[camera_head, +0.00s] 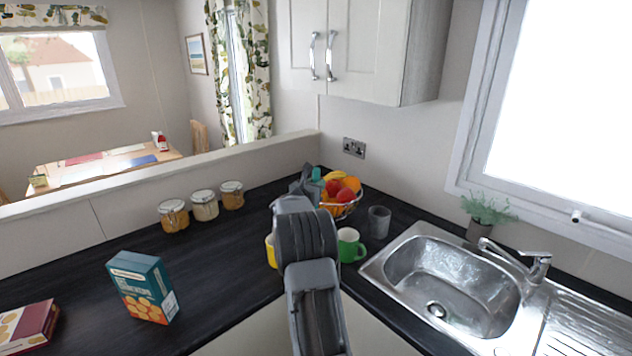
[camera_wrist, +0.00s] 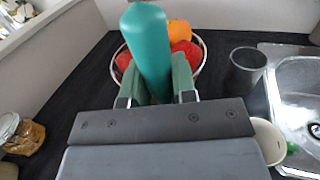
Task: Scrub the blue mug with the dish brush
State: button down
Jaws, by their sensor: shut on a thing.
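My gripper (camera_wrist: 158,90) is shut on a teal rounded, upright handle (camera_wrist: 147,45), which looks like the dish brush. Its teal end also shows in the head view (camera_head: 316,174), above my gripper and in front of the fruit basket. The brush's lower end and bristles are hidden. No blue mug shows in either view; my arm covers part of the counter. A yellow mug (camera_head: 270,251) is partly hidden left of my arm. A green mug (camera_head: 350,246) stands just right of my arm.
A wire fruit basket (camera_head: 343,211) stands behind my gripper. A grey tumbler (camera_head: 379,222) is left of the steel sink (camera_head: 397,240). Several jars (camera_head: 204,206) line the back, and a teal box (camera_head: 142,287) stands at left. The counter between jars and my arm is clear.

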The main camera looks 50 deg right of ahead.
jog(key=shift+f+b, duration=0.35)
jog(key=shift+f, duration=2.05)
jog(key=shift+s+f+b, duration=0.1)
jog(key=shift+f+b, duration=0.9)
jog(key=shift+b, duration=0.95)
jog(key=shift+s+b, duration=0.35)
jog(key=shift+b, duration=0.45)
jog(key=shift+d+b, duration=0.1)
jog(key=shift+b, duration=0.2)
